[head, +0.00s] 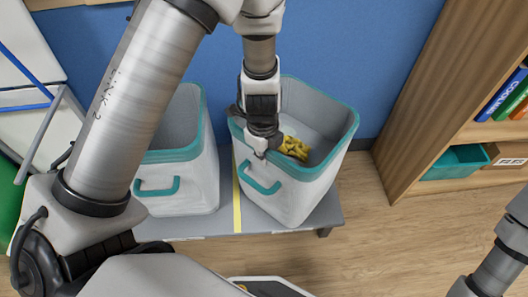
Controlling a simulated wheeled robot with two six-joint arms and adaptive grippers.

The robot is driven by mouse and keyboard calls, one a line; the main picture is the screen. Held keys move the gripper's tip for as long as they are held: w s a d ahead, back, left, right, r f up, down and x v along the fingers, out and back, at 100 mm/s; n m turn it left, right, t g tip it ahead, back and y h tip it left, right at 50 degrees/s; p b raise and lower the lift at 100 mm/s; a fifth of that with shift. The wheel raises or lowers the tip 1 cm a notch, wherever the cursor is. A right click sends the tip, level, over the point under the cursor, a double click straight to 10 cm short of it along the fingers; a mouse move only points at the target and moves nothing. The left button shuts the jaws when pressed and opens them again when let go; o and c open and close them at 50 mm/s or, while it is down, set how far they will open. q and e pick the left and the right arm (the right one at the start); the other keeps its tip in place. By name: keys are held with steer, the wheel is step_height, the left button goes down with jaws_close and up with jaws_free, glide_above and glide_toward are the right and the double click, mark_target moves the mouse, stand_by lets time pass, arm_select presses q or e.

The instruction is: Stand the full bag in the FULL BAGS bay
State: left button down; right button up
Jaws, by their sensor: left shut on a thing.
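A white bag (298,188) with a teal rim and teal handle is at the right part of a low grey bench (230,220). Yellow items (294,148) lie inside it. My left gripper (260,148) comes down from above and is shut on this bag at its near left rim; the fingertips are partly hidden. The bag looks turned a little, and I cannot tell whether its base touches the bench. A second similar bag (190,185) stands to the left, partly behind my left arm; the part of its inside that shows looks empty. My right gripper is out of view.
A yellow strip (237,205) divides the bench between the bags. Small labels on the bench's front edge are unreadable. A blue wall (375,50) is behind. A wooden shelf (425,100) with binders and a teal bin (457,162) stands right. Floor (390,240) is clear at centre right.

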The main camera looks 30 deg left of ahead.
arm_select(q)
steer(key=c, duration=1.7)
jaws_free()
steer(key=shift+f, duration=0.1)
steer(key=o, duration=0.4)
step_height(320, 180, up, 12)
steer(key=p, duration=0.4)
steer(key=shift+s, duration=0.2)
